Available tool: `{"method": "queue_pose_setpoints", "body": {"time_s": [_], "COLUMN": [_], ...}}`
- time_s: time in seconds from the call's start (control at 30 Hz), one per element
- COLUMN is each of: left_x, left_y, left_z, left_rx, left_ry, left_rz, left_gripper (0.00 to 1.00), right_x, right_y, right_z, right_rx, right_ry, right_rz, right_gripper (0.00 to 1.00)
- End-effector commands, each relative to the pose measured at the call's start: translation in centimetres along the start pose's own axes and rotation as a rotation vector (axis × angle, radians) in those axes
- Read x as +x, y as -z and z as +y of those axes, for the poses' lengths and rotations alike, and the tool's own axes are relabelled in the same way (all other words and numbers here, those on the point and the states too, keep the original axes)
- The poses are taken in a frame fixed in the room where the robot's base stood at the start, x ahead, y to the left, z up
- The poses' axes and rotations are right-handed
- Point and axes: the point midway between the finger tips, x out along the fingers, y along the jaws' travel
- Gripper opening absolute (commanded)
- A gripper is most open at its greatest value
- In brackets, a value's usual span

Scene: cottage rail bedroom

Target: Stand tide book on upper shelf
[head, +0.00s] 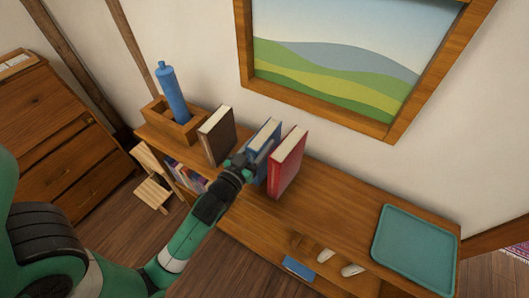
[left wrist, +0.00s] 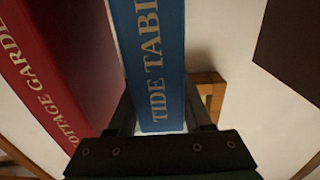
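The blue tide book (head: 264,137) stands about upright at the top of the wooden shelf unit (head: 335,205), between a brown book (head: 218,135) and a red book (head: 287,162). My left gripper (head: 243,163) is at its spine. In the left wrist view, the tide book (left wrist: 153,60) shows its "TIDE TABL" lettering, with the gripper's fingers (left wrist: 162,115) close against both sides of it. The red book (left wrist: 55,80) is to its left, apart from it. The tide book's lower edge is hidden in the head view, so I cannot tell whether it rests on the board. My right gripper is not in view.
A wooden box (head: 172,122) with a blue bottle (head: 172,92) stands at the unit's left end. A teal tray (head: 415,246) lies at the right end. The top between red book and tray is clear. Lower down are a blue item (head: 299,268) and pale shoes (head: 352,270).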

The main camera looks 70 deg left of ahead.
Motion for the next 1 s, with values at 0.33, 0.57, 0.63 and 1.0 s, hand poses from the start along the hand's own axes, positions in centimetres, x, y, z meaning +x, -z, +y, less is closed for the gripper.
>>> {"method": "queue_pose_setpoints", "body": {"time_s": [0.33, 0.57, 0.63, 1.0], "left_x": [-0.02, -0.02, -0.02, -0.02], "left_y": [0.02, 0.03, 0.03, 0.05], "left_z": [0.0, 0.01, 0.01, 0.01], "left_rx": [0.0, 0.0, 0.0, 0.0], "left_ry": [0.0, 0.0, 0.0, 0.0], "left_rz": [0.0, 0.0, 0.001, 0.001], "left_gripper": [0.0, 0.0, 0.0, 0.0], "right_x": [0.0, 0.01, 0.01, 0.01], "right_y": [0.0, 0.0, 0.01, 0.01], "right_z": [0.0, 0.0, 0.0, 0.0], "right_rx": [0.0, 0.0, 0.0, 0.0], "right_ry": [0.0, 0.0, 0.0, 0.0], "right_rz": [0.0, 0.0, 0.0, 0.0], "right_gripper": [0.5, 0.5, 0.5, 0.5]}}
